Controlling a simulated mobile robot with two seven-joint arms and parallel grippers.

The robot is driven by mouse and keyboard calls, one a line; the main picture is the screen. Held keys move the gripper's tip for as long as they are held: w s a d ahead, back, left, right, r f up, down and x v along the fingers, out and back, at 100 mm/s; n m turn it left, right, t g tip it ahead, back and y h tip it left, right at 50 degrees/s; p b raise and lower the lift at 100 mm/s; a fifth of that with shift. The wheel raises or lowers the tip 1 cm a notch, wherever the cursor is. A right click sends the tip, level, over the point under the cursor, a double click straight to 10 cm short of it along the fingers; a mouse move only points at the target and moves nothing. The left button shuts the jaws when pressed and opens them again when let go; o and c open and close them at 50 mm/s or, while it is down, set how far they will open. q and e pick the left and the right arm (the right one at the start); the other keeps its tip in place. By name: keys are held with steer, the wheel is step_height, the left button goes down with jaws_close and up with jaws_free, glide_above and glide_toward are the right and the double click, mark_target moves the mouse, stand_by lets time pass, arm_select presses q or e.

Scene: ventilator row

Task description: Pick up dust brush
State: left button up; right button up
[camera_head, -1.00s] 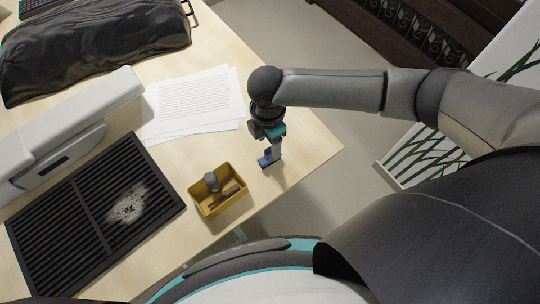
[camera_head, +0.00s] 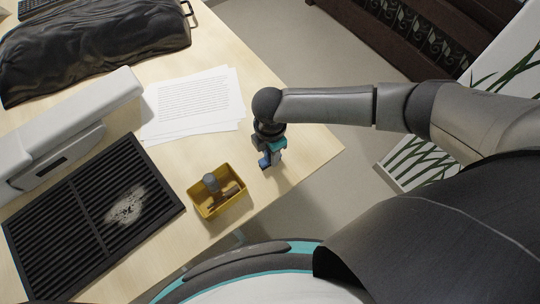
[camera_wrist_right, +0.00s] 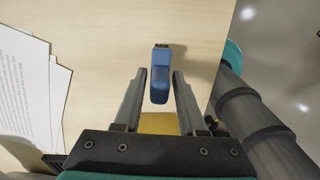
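A small blue object with a dark end (camera_head: 265,162), which looks like the dust brush, lies on the table near its right edge. In the right wrist view the blue brush (camera_wrist_right: 160,85) lies lengthwise between the two fingers, its dark end pointing away. My right gripper (camera_head: 271,154) points down right above it and hides part of it in the head view. In the right wrist view my right gripper (camera_wrist_right: 159,74) is open, with a gap on each side of the brush. My left gripper is not in view.
A yellow tray (camera_head: 206,211) holding a grey-topped item and a brown one stands beside the brush. Paper sheets (camera_head: 190,105), a black grille with pale dust (camera_head: 70,230), a white device (camera_head: 70,120) and a dark bag (camera_head: 95,45) fill the left.

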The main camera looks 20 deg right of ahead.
jaws_close()
steer(key=shift+r, duration=0.1)
stand_by(0.3)
step_height(320, 180, up, 20)
steer(key=p, duration=0.3)
steer(key=shift+c, duration=0.8)
jaws_free()
jaws_close()
